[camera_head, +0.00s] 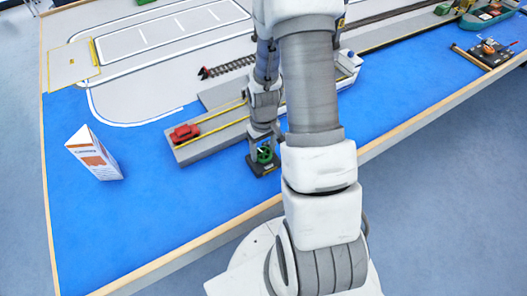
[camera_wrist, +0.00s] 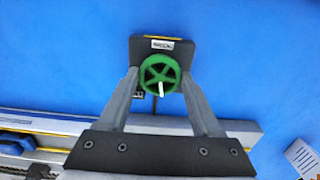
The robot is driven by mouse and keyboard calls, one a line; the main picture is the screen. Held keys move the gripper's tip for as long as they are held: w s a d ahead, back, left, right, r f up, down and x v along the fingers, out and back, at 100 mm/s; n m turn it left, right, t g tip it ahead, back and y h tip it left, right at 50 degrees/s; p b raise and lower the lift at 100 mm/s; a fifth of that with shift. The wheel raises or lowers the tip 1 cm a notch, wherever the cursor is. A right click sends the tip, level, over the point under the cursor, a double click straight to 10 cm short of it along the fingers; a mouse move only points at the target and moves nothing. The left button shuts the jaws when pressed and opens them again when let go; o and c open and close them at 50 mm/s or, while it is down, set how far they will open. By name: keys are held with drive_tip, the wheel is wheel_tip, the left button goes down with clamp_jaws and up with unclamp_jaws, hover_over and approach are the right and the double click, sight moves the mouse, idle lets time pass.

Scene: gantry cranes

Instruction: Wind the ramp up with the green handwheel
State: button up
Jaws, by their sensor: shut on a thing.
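The green handwheel (camera_wrist: 146,66) sits on a dark base (camera_wrist: 137,48) with a small white label in the wrist view. It has spokes and a pale peg. My gripper (camera_wrist: 159,79) has one finger on each side of the wheel's rim and is shut on it. In the head view the handwheel (camera_head: 265,156) stands on the blue surface, with my gripper above it and partly hiding it. A grey deck with yellow edge lines (camera_head: 211,142) lies just behind the wheel. I cannot tell which part of it is the ramp, or its tilt.
A red toy car (camera_head: 185,132) stands on the left end of the grey deck. A white and orange carton (camera_head: 95,155) stands on the blue surface at the left. A wooden rim (camera_head: 210,237) edges the table.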

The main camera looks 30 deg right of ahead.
sight(263, 154)
drive_tip(key=m+b, duration=0.1)
drive_tip(key=m, duration=0.4)
drive_tip(key=shift+m, duration=0.3)
drive_tip(key=shift+m+b, duration=0.3)
drive_tip(key=shift+m, duration=2)
drive_tip(key=o, duration=1.4)
drive_tip(key=shift+c, duration=0.2)
drive_tip(key=shift+r, duration=0.1)
wheel_tip(263, 154, up, 17)
drive_tip(key=p, duration=0.3)
drive_tip(key=shift+r, duration=0.15)
